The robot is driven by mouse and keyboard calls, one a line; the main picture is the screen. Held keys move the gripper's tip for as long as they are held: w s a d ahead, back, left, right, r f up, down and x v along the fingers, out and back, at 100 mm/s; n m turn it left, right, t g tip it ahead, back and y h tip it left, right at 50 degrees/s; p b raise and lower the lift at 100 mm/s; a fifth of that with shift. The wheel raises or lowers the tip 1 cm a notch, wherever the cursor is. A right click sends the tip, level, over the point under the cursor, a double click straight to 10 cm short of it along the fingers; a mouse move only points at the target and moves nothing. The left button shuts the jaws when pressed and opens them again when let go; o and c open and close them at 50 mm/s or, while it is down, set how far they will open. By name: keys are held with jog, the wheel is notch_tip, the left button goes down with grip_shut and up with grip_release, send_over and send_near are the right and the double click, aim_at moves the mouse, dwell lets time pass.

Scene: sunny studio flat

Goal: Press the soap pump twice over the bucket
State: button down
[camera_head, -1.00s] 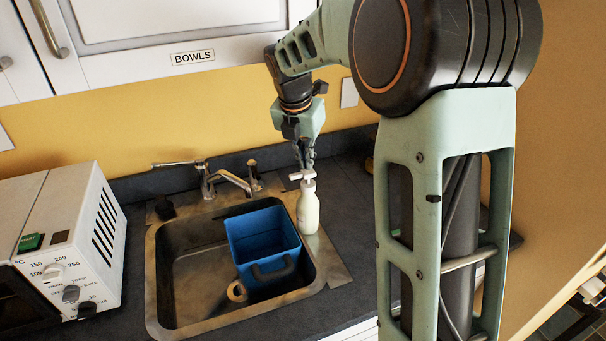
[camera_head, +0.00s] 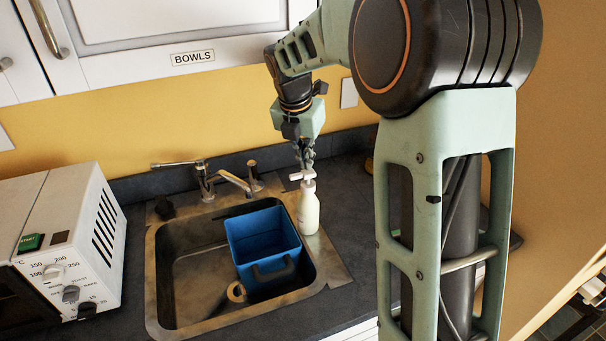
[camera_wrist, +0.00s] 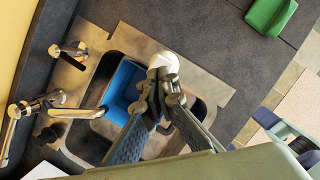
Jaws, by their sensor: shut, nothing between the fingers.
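The white soap pump bottle (camera_head: 308,208) stands upright on the sink's right rim, beside the blue bucket. Its white pump head (camera_head: 302,175) also shows at the fingertips in the wrist view (camera_wrist: 163,61). The blue bucket (camera_head: 262,236) sits in the sink basin, towards its right side; part of it shows in the wrist view (camera_wrist: 122,90). My gripper (camera_head: 305,162) is shut and empty, pointing down directly above the pump head. Its fingertips are at or very near the head; whether they touch cannot be told. The nozzle points left, towards the bucket.
The steel sink (camera_head: 160,285) has a tap (camera_head: 232,180) at its back edge. A white toaster oven (camera_head: 85,235) stands on the left. A green object (camera_wrist: 270,14) lies on the counter in the wrist view.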

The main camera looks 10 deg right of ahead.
aim_at(307, 174)
jog(key=shift+f+b, duration=1)
jog(key=shift+f, duration=0.9)
jog(key=shift+r, duration=0.1)
notch_tip(307, 174, up, 5)
jog(key=p, duration=0.4)
jog(key=shift+r, duration=2.05)
